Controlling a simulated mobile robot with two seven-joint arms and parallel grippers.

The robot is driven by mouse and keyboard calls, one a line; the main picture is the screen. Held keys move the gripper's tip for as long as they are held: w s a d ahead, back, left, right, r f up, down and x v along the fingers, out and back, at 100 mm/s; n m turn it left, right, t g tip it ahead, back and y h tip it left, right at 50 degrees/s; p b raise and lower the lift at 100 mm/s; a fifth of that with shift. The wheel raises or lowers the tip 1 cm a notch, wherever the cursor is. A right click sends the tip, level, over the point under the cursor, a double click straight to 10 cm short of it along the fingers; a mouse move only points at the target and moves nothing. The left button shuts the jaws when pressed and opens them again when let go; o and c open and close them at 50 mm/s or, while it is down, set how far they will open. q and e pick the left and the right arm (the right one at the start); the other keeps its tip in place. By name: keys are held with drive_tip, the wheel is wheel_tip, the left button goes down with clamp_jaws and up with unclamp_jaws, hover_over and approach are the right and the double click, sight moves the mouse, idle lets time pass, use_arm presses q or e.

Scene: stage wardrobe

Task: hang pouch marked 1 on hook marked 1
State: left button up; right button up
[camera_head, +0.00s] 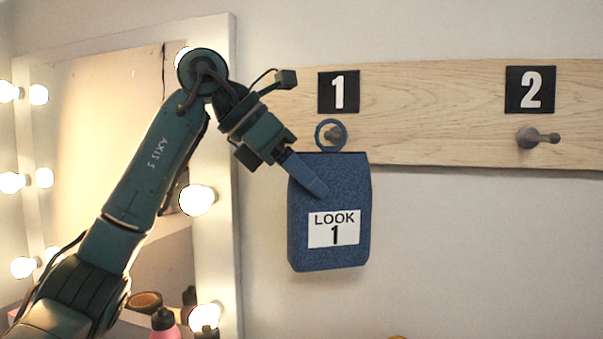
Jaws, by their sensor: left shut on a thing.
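The blue pouch (352,190), with a white label reading LOOK 1, hangs upright below the wooden board. Its blue ring (318,137) stands above its top edge. In the picture the ring encircles the hook marked 1 (335,133); I cannot tell whether it is over the hook or in front of it. The black sign 1 (338,92) is just above. My left gripper (316,183) comes from the upper left and is shut on the pouch at its upper left part. The far finger is hidden. My right gripper is not in view.
The wooden board (440,118) runs to the right, with the sign 2 (530,90) above an empty hook (538,137). A lit mirror frame (228,250) is behind my arm at left. Bottles (165,322) stand at the lower left. The wall right of the pouch is clear.

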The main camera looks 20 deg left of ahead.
use_arm(q)
drive_tip(key=shift+w, duration=0.55)
drive_tip(key=shift+w+f, duration=0.5)
drive_tip(key=shift+w, duration=0.05)
